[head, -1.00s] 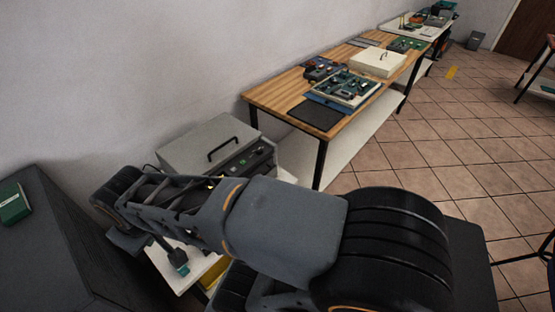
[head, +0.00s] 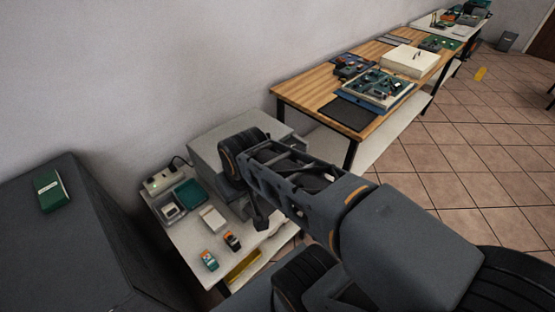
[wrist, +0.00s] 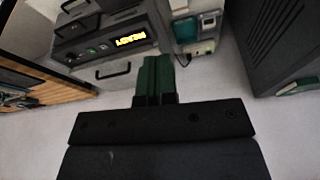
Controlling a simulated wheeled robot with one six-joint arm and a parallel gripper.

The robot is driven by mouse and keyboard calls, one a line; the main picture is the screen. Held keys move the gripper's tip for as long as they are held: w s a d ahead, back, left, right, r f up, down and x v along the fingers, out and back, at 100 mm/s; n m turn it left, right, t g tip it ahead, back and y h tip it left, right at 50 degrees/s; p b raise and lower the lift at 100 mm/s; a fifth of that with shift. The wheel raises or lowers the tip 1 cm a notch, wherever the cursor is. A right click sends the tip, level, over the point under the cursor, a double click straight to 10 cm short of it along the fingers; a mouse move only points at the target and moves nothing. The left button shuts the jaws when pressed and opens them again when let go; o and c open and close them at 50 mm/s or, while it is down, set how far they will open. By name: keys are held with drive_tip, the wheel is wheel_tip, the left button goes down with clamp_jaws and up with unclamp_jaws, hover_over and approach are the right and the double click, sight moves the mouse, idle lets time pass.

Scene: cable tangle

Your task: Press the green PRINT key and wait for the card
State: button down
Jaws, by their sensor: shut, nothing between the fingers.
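The grey printer (head: 215,140) stands on a small white table against the wall, and my arm hides most of its front in the head view. In the wrist view its dark front panel (wrist: 75,47) appears upside down, with a lit yellow display (wrist: 130,41) that reads READY. The gripper itself is hidden in the head view.
The white table (head: 185,245) also holds a teal tray (head: 188,194), a white box (head: 212,219) and small coloured items. A dark cabinet (head: 90,240) with a green box (head: 50,190) stands at left. A wooden workbench (head: 300,90) with electronics stands behind at right.

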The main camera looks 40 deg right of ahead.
drive_tip(key=w+d+f+m+t+y, duration=0.1)
drive_tip(key=w+d+m+y, duration=0.1)
drive_tip(key=w+d+m, duration=0.3)
drive_tip(key=w+d+f+m+y, duration=0.1)
drive_tip(key=w+d+f+m, duration=0.1)
drive_tip(key=w+m, duration=0.45)
drive_tip(key=w+d+f+m+t, duration=0.2)
drive_tip(key=w+d+f+m, duration=0.1)
drive_tip(key=d+m, duration=0.3)
drive_tip(key=w+d+f+m+t+b, duration=0.1)
drive_tip(key=w+d+m, duration=0.4)
drive_tip(key=d, duration=0.6)
wheel_tip(320, 180, down, 2)
drive_tip(key=shift+d+m+t, duration=0.2)
drive_tip(key=shift+m+t, duration=0.15)
drive_tip(key=shift+t, duration=0.15)
drive_tip(key=shift+w+b, duration=0.1)
drive_tip(key=shift+b, duration=0.2)
wheel_tip(320, 180, down, 9)
drive_tip(key=b, duration=0.7)
drive_tip(key=shift+r, duration=0.1)
drive_tip(key=shift+f, duration=0.2)
drive_tip(key=shift+f+b, duration=0.25)
drive_tip(key=shift+b, duration=0.25)
